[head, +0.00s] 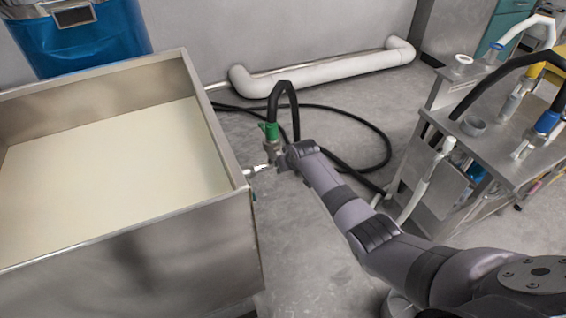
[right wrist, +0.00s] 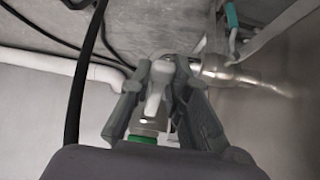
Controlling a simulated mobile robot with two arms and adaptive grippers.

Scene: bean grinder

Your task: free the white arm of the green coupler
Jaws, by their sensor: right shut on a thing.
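The green coupler (head: 270,131) sits on the end of a black hose (head: 285,88), beside the right wall of the steel tank. Below it, a metal fitting (head: 257,169) reaches out from the tank. My right gripper (head: 277,158) is at the coupler, just under its green band. In the right wrist view, its two fingers (right wrist: 160,88) are shut around the white arm (right wrist: 154,103). The green band (right wrist: 140,139) shows below the arm, partly hidden by my gripper body. A metal pipe (right wrist: 218,70) lies just beyond the fingers. My left gripper is not in view.
The steel tank (head: 222,150) with a pale floor fills the left. A white pipe (head: 320,76) runs along the back wall. Black hose loops over the floor. A metal cart (head: 498,140) with several hose couplers stands at right. Grey floor between is open.

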